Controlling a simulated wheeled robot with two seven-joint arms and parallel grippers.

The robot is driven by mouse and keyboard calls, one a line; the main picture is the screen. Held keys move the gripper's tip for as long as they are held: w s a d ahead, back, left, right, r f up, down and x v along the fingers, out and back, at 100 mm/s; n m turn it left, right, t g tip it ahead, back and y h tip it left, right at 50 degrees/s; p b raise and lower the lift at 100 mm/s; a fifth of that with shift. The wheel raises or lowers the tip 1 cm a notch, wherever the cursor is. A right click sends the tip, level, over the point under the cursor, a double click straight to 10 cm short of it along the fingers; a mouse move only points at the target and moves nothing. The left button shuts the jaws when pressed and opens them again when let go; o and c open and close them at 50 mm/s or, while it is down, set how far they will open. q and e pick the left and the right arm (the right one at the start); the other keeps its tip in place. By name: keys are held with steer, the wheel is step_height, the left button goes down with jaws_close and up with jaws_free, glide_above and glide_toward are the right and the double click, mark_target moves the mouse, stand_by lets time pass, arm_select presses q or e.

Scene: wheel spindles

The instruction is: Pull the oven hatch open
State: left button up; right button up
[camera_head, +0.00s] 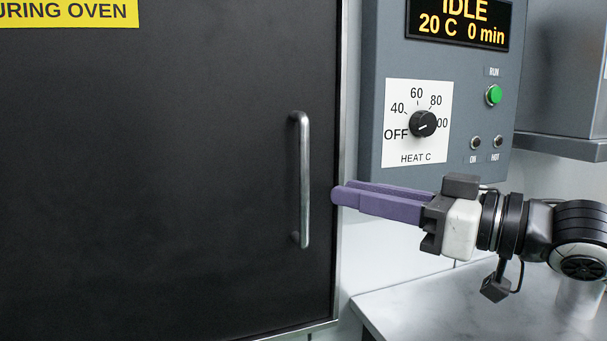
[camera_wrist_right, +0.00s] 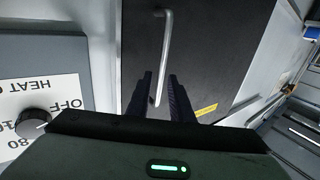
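The oven hatch (camera_head: 170,170) is a large black door and looks shut. Its upright metal bar handle (camera_head: 304,180) is near the right edge. My right gripper (camera_head: 338,195), with purple fingers, points left at the hatch's right edge, a short way right of the handle and level with its lower half. In the right wrist view the fingers (camera_wrist_right: 162,75) are spread apart, with the handle (camera_wrist_right: 166,50) ahead and one end showing between them. The handle is not gripped. My left gripper is not in view.
A grey control panel (camera_head: 382,60) with a heat knob (camera_head: 422,124), a green button (camera_head: 494,95) and a display reading IDLE is above my right gripper. A pale worktop (camera_head: 420,305) is below it. A grey cabinet (camera_head: 565,70) stands at the far right.

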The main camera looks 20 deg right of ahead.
mark_target(308, 186)
steer(key=p+x, duration=0.2)
steer(key=x, duration=0.7)
steer(key=shift+s+a+p, duration=0.1)
steer(key=shift+a+p, duration=0.1)
steer(key=shift+p, duration=0.15)
steer(key=c, duration=0.5)
jaws_close()
